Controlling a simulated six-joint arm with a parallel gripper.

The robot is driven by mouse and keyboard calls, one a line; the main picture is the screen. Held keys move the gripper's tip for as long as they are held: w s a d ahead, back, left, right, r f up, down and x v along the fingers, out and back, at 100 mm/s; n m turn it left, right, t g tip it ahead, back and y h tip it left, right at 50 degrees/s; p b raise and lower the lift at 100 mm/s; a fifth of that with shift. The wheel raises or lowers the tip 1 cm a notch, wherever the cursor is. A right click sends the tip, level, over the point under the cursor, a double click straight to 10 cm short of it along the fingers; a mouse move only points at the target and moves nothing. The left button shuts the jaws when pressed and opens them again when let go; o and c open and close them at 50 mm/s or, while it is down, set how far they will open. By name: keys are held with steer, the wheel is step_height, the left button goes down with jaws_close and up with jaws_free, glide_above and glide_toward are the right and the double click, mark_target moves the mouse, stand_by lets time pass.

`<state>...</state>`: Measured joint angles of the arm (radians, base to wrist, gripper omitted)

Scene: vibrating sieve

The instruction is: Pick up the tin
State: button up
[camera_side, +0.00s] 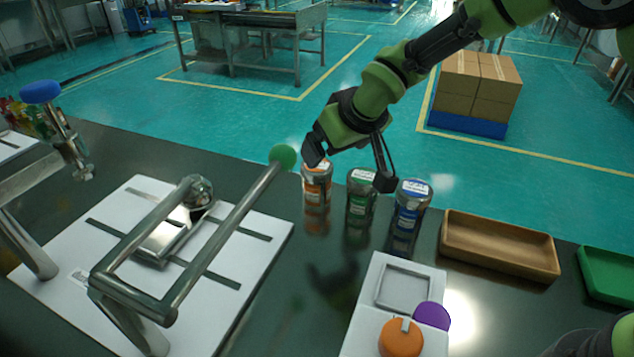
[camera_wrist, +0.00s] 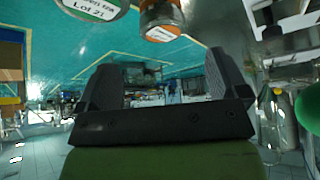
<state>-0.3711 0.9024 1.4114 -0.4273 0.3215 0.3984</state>
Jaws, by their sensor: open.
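Three lidded tins stand upright in a row on the dark table in the side view: an orange-labelled tin (camera_side: 316,186), a green-labelled tin (camera_side: 361,194) and a blue-labelled tin (camera_side: 409,207). My gripper (camera_side: 348,166) is open and empty. In the side view its two fingers appear above and around the tops of the orange and green tins; I cannot tell the exact depth. In the wrist view my gripper (camera_wrist: 165,82) has its fingers wide apart. The green tin's lid (camera_wrist: 93,8) and the orange tin (camera_wrist: 161,20) show at the top edge, beyond the fingertips.
A wooden tray (camera_side: 499,246) and a green tray (camera_side: 608,274) lie to the right. A metal frame with a green knob (camera_side: 283,157) rises left of the tins. A white panel with an orange knob (camera_side: 401,339) and a purple knob (camera_side: 432,316) is in front.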

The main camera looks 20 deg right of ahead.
steer(key=shift+a+x, duration=0.2)
steer(key=shift+x, duration=4.25)
steer(key=shift+w+r, duration=0.1)
steer(key=shift+w, duration=0.05)
steer(key=c, duration=1)
step_height(320, 180, up, 10)
steer(key=shift+f, duration=0.1)
steer(key=shift+c, duration=0.2)
steer(key=s+d+r+m, duration=0.1)
steer(key=s+d+r, duration=0.4)
steer(key=s+d, duration=0.45)
steer(key=s+d+m+h, duration=0.1)
steer(key=s+d, duration=0.6)
steer(key=s, duration=0.3)
steer(key=shift+s+d+f, duration=0.25)
steer(key=shift+s, duration=0.1)
